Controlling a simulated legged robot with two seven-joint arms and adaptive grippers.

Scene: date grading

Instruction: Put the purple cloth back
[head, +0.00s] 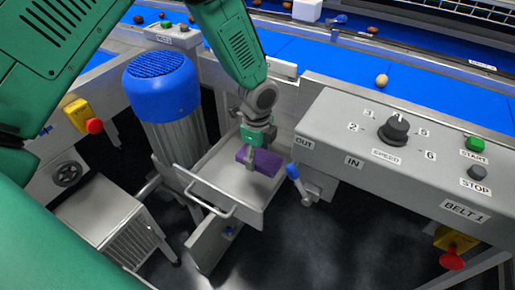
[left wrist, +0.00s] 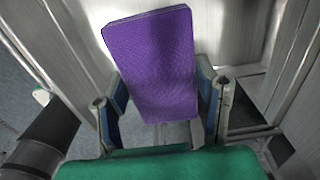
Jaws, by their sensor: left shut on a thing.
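The purple cloth (head: 262,160) is a small folded block. My left gripper (head: 247,158) is shut on it, over the open metal drawer (head: 228,211). In the left wrist view the cloth (left wrist: 152,65) stands between the two fingers of the left gripper (left wrist: 160,105), with a finger at each side. The drawer's pale interior is seen around and beyond it. I cannot tell whether the cloth touches the drawer floor. The right gripper is not in view.
A blue-topped motor (head: 162,85) stands left of the drawer. The BELT 1 control panel (head: 405,150) and a blue-handled lever (head: 297,183) are to the right. A blue belt (head: 345,68) with several dates runs behind. The drawer's handle (head: 208,203) sticks out in front.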

